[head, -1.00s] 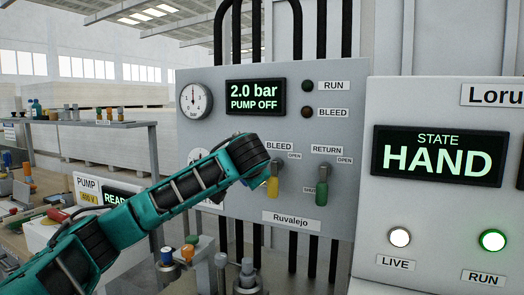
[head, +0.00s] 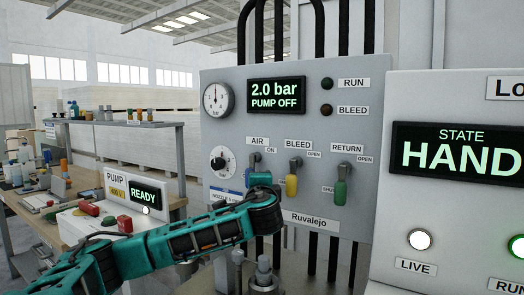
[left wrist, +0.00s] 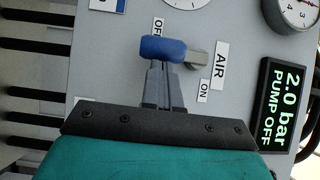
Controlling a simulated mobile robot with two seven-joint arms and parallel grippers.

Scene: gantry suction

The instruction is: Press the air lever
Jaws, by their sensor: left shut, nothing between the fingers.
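The air lever has a blue handle (left wrist: 163,49) on a grey metal stem (left wrist: 197,57), with AIR, ON and OFF labels around it. In the head view its grey upper part (head: 254,160) shows below the AIR label and the handle is largely hidden by my arm. The handle points down, like the two levers beside it. My left gripper (left wrist: 163,78) is shut and empty, its fingertips right at the blue handle in the left wrist view. I cannot tell whether they touch it. My right gripper is not in view.
The yellow bleed lever (head: 291,186) and green return lever (head: 341,191) are close to the right. The panel display (head: 276,95) reads 2.0 bar, PUMP OFF. A pump box (head: 107,218) reading READY stands at left. A HAND state display (head: 458,151) is at right.

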